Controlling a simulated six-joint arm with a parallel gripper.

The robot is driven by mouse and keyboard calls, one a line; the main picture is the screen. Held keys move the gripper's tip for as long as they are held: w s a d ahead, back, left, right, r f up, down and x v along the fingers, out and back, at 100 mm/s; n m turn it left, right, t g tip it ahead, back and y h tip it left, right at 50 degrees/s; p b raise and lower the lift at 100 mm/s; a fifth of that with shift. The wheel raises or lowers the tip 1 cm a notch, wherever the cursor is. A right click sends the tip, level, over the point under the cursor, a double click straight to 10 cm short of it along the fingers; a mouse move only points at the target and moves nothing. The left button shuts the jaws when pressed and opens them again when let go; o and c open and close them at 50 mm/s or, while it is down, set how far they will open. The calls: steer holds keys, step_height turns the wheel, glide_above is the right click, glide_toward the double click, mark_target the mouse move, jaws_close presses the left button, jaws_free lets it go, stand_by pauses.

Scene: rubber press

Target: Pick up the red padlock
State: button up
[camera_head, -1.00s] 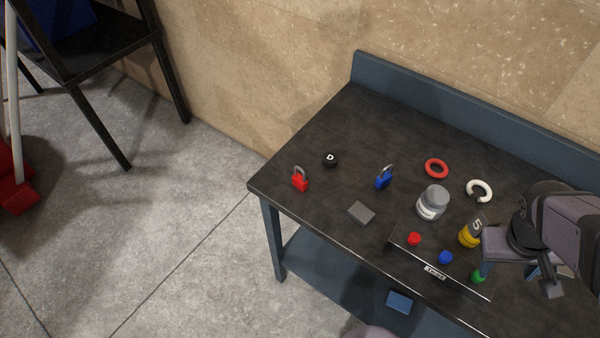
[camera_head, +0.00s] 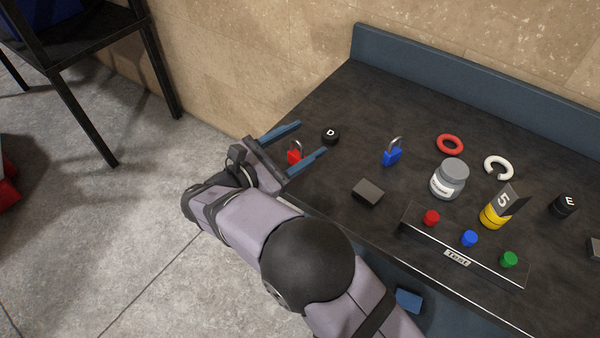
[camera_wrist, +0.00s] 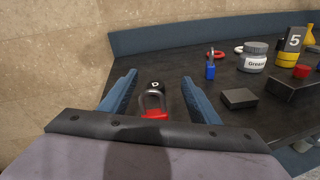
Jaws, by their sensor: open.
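The red padlock (camera_head: 294,156) stands upright near the left end of the dark bench, its grey shackle up. My gripper (camera_head: 311,138) is open, with its two blue fingers reaching out on either side of the padlock. In the wrist view the red padlock (camera_wrist: 154,106) shows between the open fingers (camera_wrist: 160,85), its lower part hidden by the gripper's palm edge. I cannot tell whether a finger touches it. The gripper holds nothing.
A black knob marked D (camera_head: 330,136) stands just beyond the padlock, near the fingertips. A blue padlock (camera_head: 392,153) and a dark grey block (camera_head: 368,193) are to the right. A grey jar (camera_head: 449,180) and a button panel (camera_head: 465,246) stand farther right.

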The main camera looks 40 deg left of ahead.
mark_target(297, 153)
steer(key=s+a+f+n+b, duration=0.1)
steer(key=s, duration=0.1)
steer(key=s+a+f+n+t+b, duration=0.1)
steer(key=s+f, duration=0.1)
steer(key=s, duration=0.1)
steer(key=s+a+f+n+y+b, duration=0.1)
steer(key=s, duration=0.1)
steer(key=shift+s+a+f+t, duration=0.15)
steer(key=shift+s+t, duration=0.05)
steer(key=shift+t, duration=0.1)
steer(key=shift+w+d+n, duration=0.15)
steer(key=shift+d+n, duration=0.15)
steer(key=shift+w+d+f+p, duration=0.1)
steer(key=shift+w+d+p, duration=0.2)
steer(key=shift+w, duration=0.9)
steer(key=shift+w+d+p, duration=0.1)
steer(key=shift+w+p, duration=0.3)
steer(key=shift+w, duration=0.8)
steer(key=shift+w+d+f+p, duration=0.1)
steer(key=shift+w+d+p, duration=0.2)
steer(key=shift+w, duration=0.9)
steer(key=shift+a, duration=0.1)
steer(key=shift+c, duration=0.3)
steer(key=c, duration=1.1)
steer(key=shift+r, duration=0.15)
step_height(297, 153, up, 10)
steer(key=shift+f+b, duration=0.1)
steer(key=shift+b, duration=0.3)
